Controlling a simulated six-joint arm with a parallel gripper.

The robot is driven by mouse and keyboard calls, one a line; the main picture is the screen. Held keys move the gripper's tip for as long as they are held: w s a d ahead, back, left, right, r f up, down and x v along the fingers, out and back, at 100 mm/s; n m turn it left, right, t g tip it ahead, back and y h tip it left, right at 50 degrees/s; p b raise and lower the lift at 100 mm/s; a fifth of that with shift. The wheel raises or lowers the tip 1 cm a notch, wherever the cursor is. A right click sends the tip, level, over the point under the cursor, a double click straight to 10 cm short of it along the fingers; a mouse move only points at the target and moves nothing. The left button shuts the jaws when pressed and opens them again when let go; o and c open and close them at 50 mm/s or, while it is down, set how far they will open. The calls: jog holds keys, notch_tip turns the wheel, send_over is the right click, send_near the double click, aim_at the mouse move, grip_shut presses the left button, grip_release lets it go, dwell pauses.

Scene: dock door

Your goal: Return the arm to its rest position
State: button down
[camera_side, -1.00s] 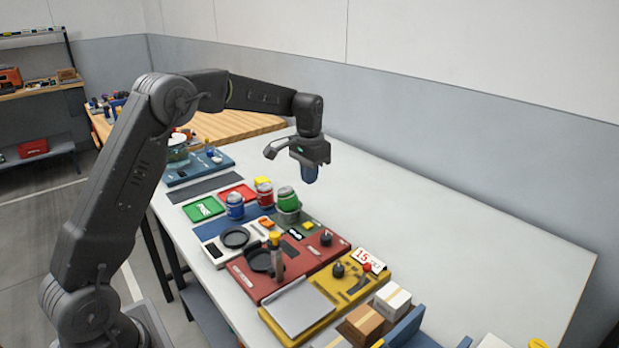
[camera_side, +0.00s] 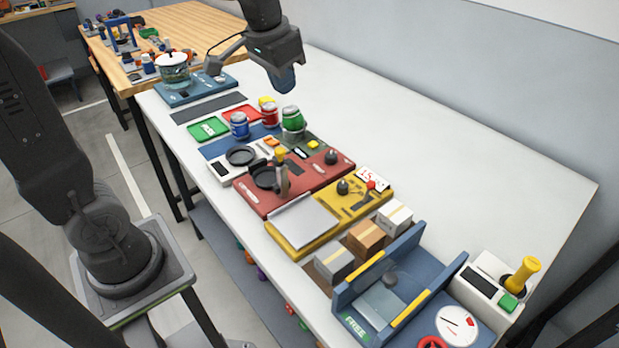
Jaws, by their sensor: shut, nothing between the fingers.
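My gripper (camera_side: 284,78) is at the top of the side view, pointing down over the far part of the white table. Its fingers look shut, with nothing held. It hangs in the air above and behind the green can (camera_side: 293,122) and the red can (camera_side: 269,114), touching nothing that I can see. The upper part of my arm is cut off by the top and left picture edges.
On the white table (camera_side: 450,150) stand a blue can (camera_side: 239,125), a red panel (camera_side: 325,172), a yellow panel (camera_side: 345,212), small boxes (camera_side: 366,237) and a blue dock (camera_side: 405,270). A glass pot (camera_side: 173,69) stands far left. The table's back right is bare.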

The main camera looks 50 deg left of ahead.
jog(key=s+d+f+t, duration=0.1)
jog(key=s+d, duration=0.1)
jog(key=s, duration=0.6)
jog(key=s+d+f+t, duration=0.1)
jog(key=s+d+f, duration=0.1)
jog(key=s, duration=0.5)
jog(key=shift+s+d+t, duration=0.3)
jog(key=shift+s+d, duration=0.05)
